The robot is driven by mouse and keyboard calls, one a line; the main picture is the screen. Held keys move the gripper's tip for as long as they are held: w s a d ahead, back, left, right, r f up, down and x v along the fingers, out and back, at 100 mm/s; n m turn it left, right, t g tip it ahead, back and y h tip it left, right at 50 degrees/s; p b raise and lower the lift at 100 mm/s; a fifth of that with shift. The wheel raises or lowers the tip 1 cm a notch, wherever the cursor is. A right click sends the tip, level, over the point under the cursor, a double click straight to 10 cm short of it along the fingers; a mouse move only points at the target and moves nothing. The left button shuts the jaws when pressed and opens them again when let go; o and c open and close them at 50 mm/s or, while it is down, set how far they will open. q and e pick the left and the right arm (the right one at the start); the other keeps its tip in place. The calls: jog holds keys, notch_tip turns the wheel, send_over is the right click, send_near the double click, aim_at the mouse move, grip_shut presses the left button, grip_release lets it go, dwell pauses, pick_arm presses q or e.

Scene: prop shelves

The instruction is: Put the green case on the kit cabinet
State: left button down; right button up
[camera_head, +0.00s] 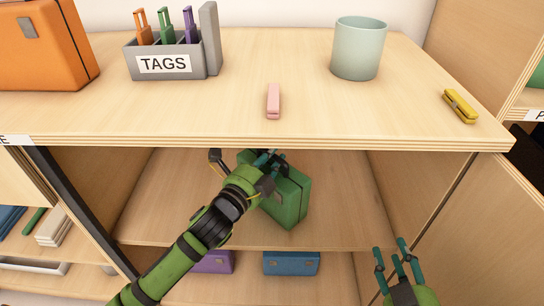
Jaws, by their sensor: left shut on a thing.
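The green case (287,203) is in the open compartment under the wooden top. It looks slightly tilted, and I cannot tell whether it touches the shelf board. My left gripper (268,160) reaches into the compartment and is shut on the case near its upper edge, hiding part of it. My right gripper (393,258) is at the lower right, in front of the unit, with its fingers spread and empty. No label reading kit cabinet is legible, so I cannot tell which unit that is.
On the top (210,105) are an orange case (45,50), a TAGS holder (165,62), a pink stapler-like item (273,101), a teal cup (358,48) and a yellow item (460,106). Purple (213,262) and blue (291,263) cases are below. The top's front edge overhangs my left gripper.

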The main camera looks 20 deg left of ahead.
jog(key=shift+r, duration=0.15)
pick_arm(q)
jog(key=c, duration=1.1)
grip_release()
jog(key=shift+c, duration=0.2)
jog(key=shift+r, duration=0.1)
jog(key=p+v, duration=0.1)
jog(key=v, duration=1)
jog(key=s+d+f+n+g+y, duration=0.1)
jog(key=s+f+n+g, duration=0.2)
jog(key=n, duration=0.6)
jog(key=s+d+f+n+g+y, duration=0.1)
jog(key=s+d+f+n+g, duration=0.1)
jog(key=s+f+n, duration=0.3)
notch_tip(320, 180, down, 4)
jog(key=n+g, duration=0.1)
jog(key=n, duration=0.3)
jog(key=shift+d+r+g, duration=0.15)
jog(key=shift+d+g, duration=0.1)
jog(key=shift+g, duration=0.15)
pick_arm(e)
jog(key=s+d+f+g+h, duration=0.1)
jog(key=s+d+f+g, duration=0.2)
jog(key=f, duration=0.4)
jog(key=shift+s+f+m+g+h, duration=0.15)
jog(key=shift+f+m+g+h, duration=0.2)
jog(key=shift+g, duration=0.55)
